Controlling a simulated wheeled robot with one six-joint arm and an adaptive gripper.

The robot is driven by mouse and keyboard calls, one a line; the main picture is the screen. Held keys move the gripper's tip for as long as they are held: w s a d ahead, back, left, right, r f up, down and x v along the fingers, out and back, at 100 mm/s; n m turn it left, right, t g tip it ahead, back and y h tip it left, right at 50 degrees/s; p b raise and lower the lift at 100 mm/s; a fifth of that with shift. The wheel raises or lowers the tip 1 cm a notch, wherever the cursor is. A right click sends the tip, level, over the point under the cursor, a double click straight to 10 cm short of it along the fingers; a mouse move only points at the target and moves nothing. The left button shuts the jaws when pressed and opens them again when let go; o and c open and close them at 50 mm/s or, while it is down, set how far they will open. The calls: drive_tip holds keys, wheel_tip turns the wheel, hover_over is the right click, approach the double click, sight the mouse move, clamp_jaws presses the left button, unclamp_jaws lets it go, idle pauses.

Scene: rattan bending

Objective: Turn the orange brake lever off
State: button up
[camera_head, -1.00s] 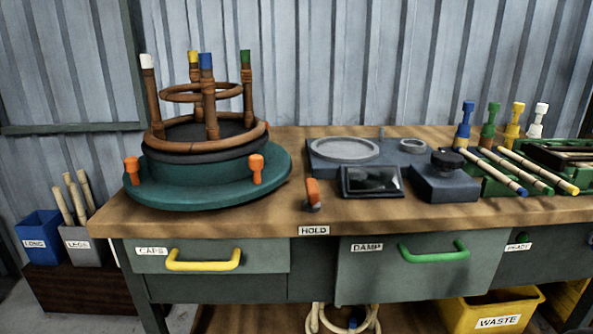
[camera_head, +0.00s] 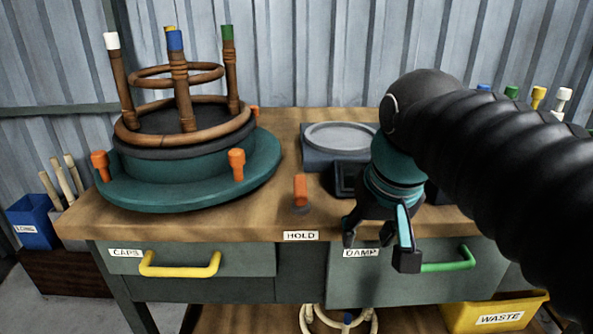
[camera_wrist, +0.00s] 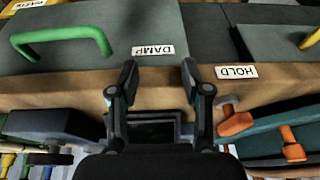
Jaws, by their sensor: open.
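The orange brake lever (camera_head: 300,190) stands upright on a small grey base at the bench's front edge, behind the HOLD label (camera_head: 301,236). In the wrist view, the lever (camera_wrist: 235,124) shows to the right of the fingers, near the HOLD label (camera_wrist: 236,72). My gripper (camera_head: 378,247) is open and empty, pointing down near the bench edge at the DAMP label, to the right of the lever and apart from it. In the wrist view, my gripper's fingers (camera_wrist: 159,73) are spread with nothing between them.
A teal turntable (camera_head: 190,197) with orange clamps and a rattan stool frame (camera_head: 180,95) stands left of the lever. A dark screen (camera_head: 345,178) lies behind my gripper. The yellow handle (camera_head: 180,268) and green handle (camera_head: 447,263) stick out in front. The wood around the lever is clear.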

sight(301, 184)
drive_tip(key=w+a+r+g, duration=0.1)
drive_tip(key=w+a+r, duration=0.2)
drive_tip(key=r, duration=0.3)
drive_tip(key=w+a+r+g+p, duration=0.1)
drive_tip(key=w+a+r+g, duration=0.15)
drive_tip(key=r, duration=0.35)
drive_tip(key=w+a+r, duration=0.3)
drive_tip(key=a+r, duration=0.1)
drive_tip(key=r, duration=0.2)
drive_tip(key=f+b, duration=0.1)
drive_tip(key=f, duration=0.3)
drive_tip(key=f+b, duration=0.1)
drive_tip(key=f, duration=0.3)
drive_tip(key=f+b, duration=0.1)
drive_tip(key=f, duration=0.4)
drive_tip(key=shift+s+f+b, duration=0.1)
drive_tip(key=shift+s+b, duration=0.15)
drive_tip(key=shift+b, duration=0.05)
clamp_jaws()
